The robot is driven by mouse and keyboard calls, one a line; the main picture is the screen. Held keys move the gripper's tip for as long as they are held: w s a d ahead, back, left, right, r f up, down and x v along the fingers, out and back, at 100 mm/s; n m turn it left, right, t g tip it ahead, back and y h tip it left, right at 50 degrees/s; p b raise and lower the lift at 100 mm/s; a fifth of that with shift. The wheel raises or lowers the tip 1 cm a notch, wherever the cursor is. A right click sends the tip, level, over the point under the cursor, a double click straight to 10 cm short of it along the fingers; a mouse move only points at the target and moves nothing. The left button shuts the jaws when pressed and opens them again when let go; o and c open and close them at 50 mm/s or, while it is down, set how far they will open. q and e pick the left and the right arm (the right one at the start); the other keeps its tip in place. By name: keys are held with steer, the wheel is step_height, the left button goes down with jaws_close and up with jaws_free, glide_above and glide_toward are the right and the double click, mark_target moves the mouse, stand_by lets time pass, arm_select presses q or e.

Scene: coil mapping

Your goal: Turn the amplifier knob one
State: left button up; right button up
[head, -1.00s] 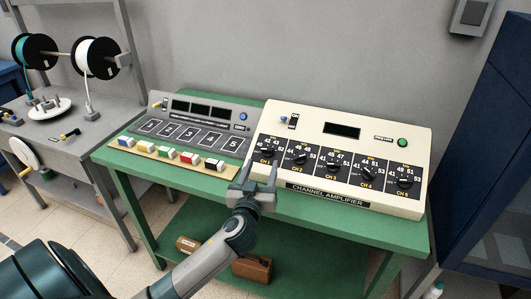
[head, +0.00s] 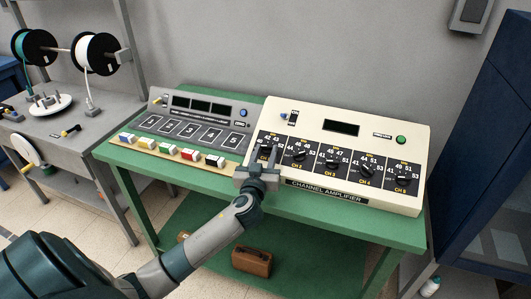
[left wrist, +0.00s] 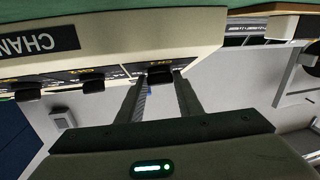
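The cream channel amplifier (head: 343,185) stands on the green table, with a row of black knobs on dark panels. The CH 1 knob is at the left end, largely hidden in the head view by my left gripper (head: 262,155). In the left wrist view the black CH 1 knob (left wrist: 159,80) sits between the tips of my left gripper (left wrist: 161,88). The fingers are open, one on each side of the knob, with little gap; contact is not clear. The CH 2 knob (head: 299,154) is just right of the gripper. My right gripper is not in view.
A grey console (head: 200,115) with colored buttons stands left of the amplifier on the green table (head: 390,232). A brown case (head: 252,262) lies on the lower shelf. A bench with spools is at left, a blue cabinet (head: 490,150) at right.

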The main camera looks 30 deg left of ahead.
mark_target(262, 146)
arm_select(q)
steer(key=shift+m+h, duration=0.3)
steer(key=shift+s+a+m+t+h, duration=0.1)
steer(key=shift+a+m+t+h, duration=0.15)
steer(key=shift+m+h, duration=0.5)
steer(key=shift+s+a+m+t+h, duration=0.1)
steer(key=shift+m+t+h, duration=0.15)
steer(key=shift+m+h, duration=0.45)
steer(key=m+h, duration=0.3)
steer(key=shift+a+r+m, duration=0.15)
steer(key=shift+a+m, duration=0.1)
steer(key=shift+a, duration=0.1)
steer(key=m+h, duration=0.2)
steer(key=m+g+h+p, duration=0.1)
steer(key=m+h, duration=0.1)
steer(key=a+m+g+h+p, duration=0.1)
steer(key=m+h, duration=0.1)
steer(key=shift+w+r+m+h, duration=0.2)
steer(key=shift+w+m+h, duration=0.05)
steer(key=shift+m, duration=0.15)
steer(key=m+h, duration=0.1)
steer(key=m+g, duration=0.1)
steer(key=m+g+h, duration=0.1)
steer(key=shift+w+a+r+h+p, duration=0.15)
steer(key=shift+a+h+p, duration=0.15)
steer(key=shift+p, duration=0.1)
steer(key=shift+w+m+g+h+p, duration=0.15)
steer(key=shift+m+g+h+p, duration=0.4)
steer(key=shift+m+g, duration=1)
steer(key=shift+h, duration=0.25)
